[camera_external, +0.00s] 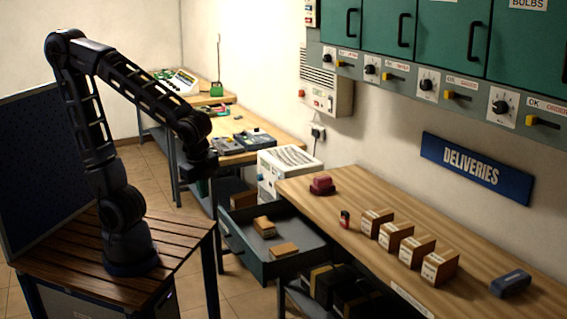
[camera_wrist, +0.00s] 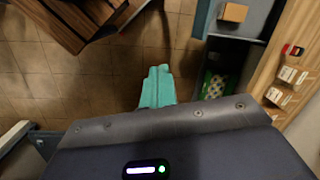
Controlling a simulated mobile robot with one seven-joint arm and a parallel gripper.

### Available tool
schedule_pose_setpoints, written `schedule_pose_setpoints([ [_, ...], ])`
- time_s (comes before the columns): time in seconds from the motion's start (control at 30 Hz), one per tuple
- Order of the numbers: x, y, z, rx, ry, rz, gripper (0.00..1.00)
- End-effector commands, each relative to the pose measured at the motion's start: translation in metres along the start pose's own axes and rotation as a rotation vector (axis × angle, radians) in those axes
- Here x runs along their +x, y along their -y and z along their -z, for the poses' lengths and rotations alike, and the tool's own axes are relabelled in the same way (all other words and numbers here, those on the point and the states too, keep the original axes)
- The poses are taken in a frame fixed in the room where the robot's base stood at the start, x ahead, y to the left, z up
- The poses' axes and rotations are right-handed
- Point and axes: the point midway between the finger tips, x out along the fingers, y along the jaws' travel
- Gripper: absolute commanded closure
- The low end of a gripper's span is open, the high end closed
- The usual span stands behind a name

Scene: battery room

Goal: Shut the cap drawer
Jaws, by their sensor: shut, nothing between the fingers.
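The cap drawer (camera_external: 243,252) is a dark grey drawer under the wooden workbench, and it is pulled out. Two small brown boxes (camera_external: 264,226) lie in it. In the wrist view part of the drawer (camera_wrist: 203,18) shows at the top, with one brown box (camera_wrist: 234,12) in it. My gripper (camera_external: 203,188) hangs fingers down, behind and left of the drawer in the external view, apart from it. In the wrist view its teal fingers (camera_wrist: 158,85) are together and empty, over the floor to the left of the drawer.
The workbench (camera_external: 350,215) holds several cartons (camera_external: 440,267), a red stamp-like object (camera_external: 322,185) and a small red-and-black item (camera_external: 345,219). Dark crates (camera_external: 322,285) stand below it. A slatted table (camera_external: 180,240) is at left. Tiled floor (camera_wrist: 100,70) lies open between.

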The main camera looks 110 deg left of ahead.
Motion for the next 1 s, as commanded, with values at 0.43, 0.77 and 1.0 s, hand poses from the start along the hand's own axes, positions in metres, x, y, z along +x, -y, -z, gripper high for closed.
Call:
schedule_pose_setpoints([
  [0.43, 0.064, 0.024, 0.034, 0.370, 0.330, -0.038, 1.00],
  [0.77, 0.116, 0.038, 0.054, 0.646, 0.560, -0.109, 1.00],
  [1.0, 0.158, 0.046, 0.067, 0.848, 0.721, -0.183, 1.00],
])
